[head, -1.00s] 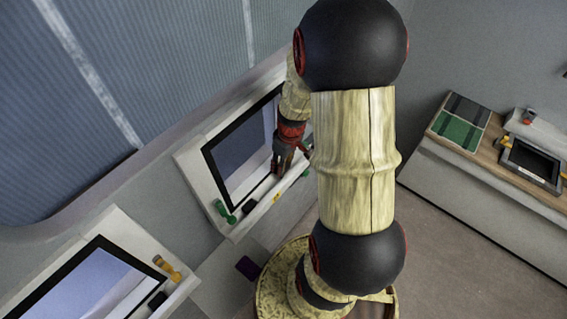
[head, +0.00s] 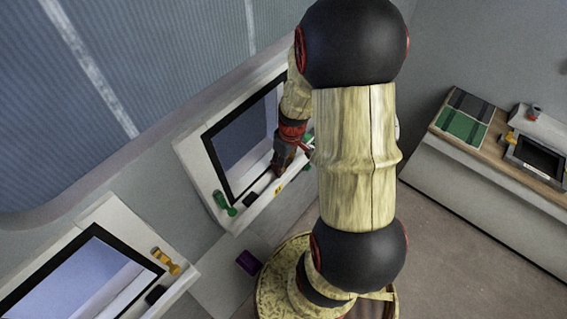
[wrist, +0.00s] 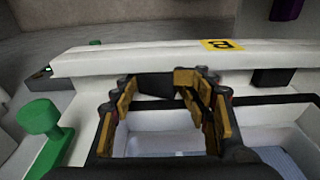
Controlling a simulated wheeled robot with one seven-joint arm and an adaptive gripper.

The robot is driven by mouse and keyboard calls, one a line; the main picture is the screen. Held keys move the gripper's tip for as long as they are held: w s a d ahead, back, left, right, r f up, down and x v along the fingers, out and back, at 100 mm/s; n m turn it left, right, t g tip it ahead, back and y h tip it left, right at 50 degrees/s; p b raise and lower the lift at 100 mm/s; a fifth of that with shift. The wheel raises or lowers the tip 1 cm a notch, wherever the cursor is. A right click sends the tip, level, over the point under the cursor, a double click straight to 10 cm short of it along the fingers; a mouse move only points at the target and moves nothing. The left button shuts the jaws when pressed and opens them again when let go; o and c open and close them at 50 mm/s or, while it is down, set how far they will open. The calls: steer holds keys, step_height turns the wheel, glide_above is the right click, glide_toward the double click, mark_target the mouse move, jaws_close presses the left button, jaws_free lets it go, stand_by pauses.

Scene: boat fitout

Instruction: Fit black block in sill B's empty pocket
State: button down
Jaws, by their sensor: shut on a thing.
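My gripper (wrist: 165,95) is shut on a black block (wrist: 155,87), which shows as a dark shape between the yellow-padded fingertips, close to the white sill (wrist: 140,59). The fingers hide much of the block and what lies under it, so I cannot tell whether it sits in a pocket. A yellow label (wrist: 222,44) marks the sill; its letter is hard to read. Another black block (wrist: 275,77) is set in the sill, right of my gripper. In the head view my gripper (head: 279,168) is low at the window's sill (head: 262,207), right of that other block (head: 250,199).
A green handle (wrist: 40,118) stands left of my gripper in the wrist view. Another green handle (head: 225,203) is at the sill's left end. A second window sill with a yellow handle (head: 165,261) is lower left. A purple block (head: 248,262) lies below the sill.

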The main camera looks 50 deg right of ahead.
steer(key=shift+d, duration=0.3)
steer(key=c, duration=1.4)
jaws_free()
steer(key=shift+w, duration=0.1)
steer(key=shift+o, duration=1.2)
steer(key=shift+d, duration=0.4)
steer(key=o, duration=0.4)
steer(key=shift+a, duration=0.2)
steer(key=shift+r, duration=0.15)
step_height(320, 180, up, 12)
steer(key=s, duration=0.1)
steer(key=shift+s, duration=0.25)
